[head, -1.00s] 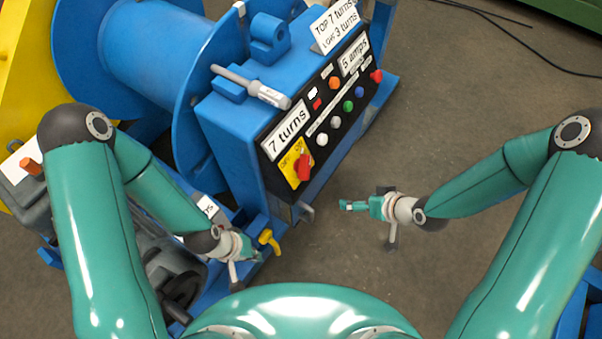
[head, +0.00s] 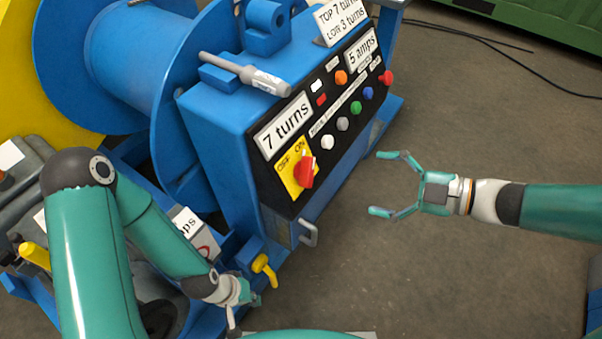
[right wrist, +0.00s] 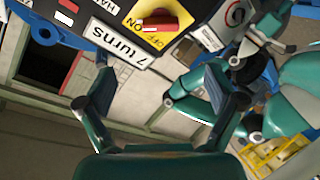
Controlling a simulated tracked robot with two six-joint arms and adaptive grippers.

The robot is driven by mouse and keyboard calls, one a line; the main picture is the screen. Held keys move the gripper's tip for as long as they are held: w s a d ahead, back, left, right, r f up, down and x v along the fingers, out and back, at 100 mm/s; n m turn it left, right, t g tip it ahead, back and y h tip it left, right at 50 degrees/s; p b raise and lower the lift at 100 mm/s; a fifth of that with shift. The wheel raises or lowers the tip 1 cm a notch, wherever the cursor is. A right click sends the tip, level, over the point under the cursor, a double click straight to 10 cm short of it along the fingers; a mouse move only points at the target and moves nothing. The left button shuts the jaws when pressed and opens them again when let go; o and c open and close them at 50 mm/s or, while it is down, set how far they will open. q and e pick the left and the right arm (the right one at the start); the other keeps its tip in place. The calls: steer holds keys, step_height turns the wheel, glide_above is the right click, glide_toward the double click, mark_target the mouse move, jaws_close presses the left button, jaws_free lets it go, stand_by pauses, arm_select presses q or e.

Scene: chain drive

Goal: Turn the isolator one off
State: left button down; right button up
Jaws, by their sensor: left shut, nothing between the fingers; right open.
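The isolator is a red rotary knob (head: 304,171) on a yellow plate (head: 289,181) marked OFF and ON, at the lower left end of the black control panel. Its pointer stands towards the ON word. It also shows at the top of the right wrist view (right wrist: 160,22). My right gripper (head: 385,184) is open and empty, to the right of the knob and apart from it. In the right wrist view its fingers (right wrist: 160,95) are spread below the knob. My left gripper (head: 250,300) is shut and empty, low beside a yellow lever.
The panel also carries several coloured buttons (head: 342,124) and a "7 turns" display (head: 284,127). A metal handle (head: 309,234) sticks out under the panel. A yellow lever (head: 265,268) is near my left gripper. A grey bar (head: 243,71) lies on the blue cabinet.

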mark_target(312, 172)
steer(key=b+x, duration=0.3)
steer(key=x, duration=1.2)
steer(key=shift+a+f+b, duration=0.1)
steer(key=shift+f+b, duration=0.1)
steer(key=shift+b, duration=0.2)
